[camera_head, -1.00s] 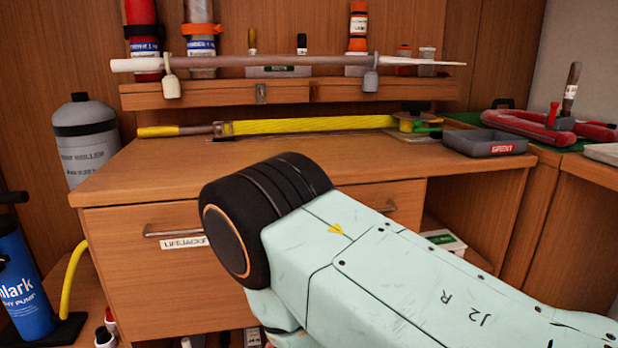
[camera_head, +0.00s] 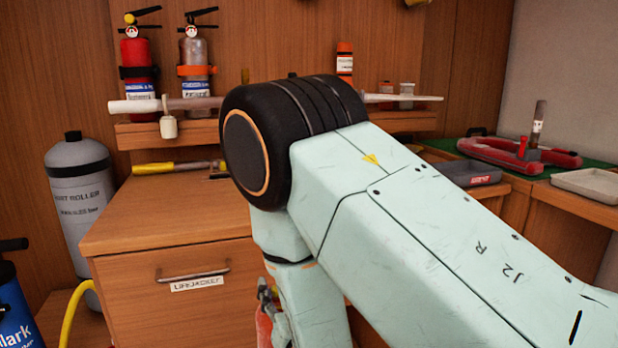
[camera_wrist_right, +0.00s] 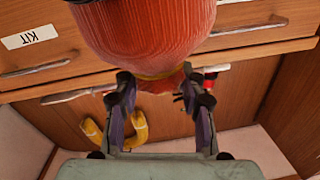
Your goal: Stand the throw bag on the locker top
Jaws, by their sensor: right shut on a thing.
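In the right wrist view a rounded red-orange bag (camera_wrist_right: 150,35) with a yellow band at its narrow end fills the top middle. My right gripper (camera_wrist_right: 159,88) is shut on that narrow end. In the head view my right arm crosses the middle, and a small reddish part (camera_head: 264,328) shows beside its lower link; I cannot tell if it is the bag. The wooden locker top (camera_head: 150,215) shows at the left of my arm, its bare front left part clear. My arm hides its middle and right. My left gripper is not in view.
A yellow-handled tool (camera_head: 165,167) lies at the back of the top, below a shelf holding a long pale pole (camera_head: 135,106). A grey cylinder (camera_head: 82,205) stands left. A grey tray (camera_head: 466,172) is right. Drawer handles (camera_head: 192,273) protrude in front.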

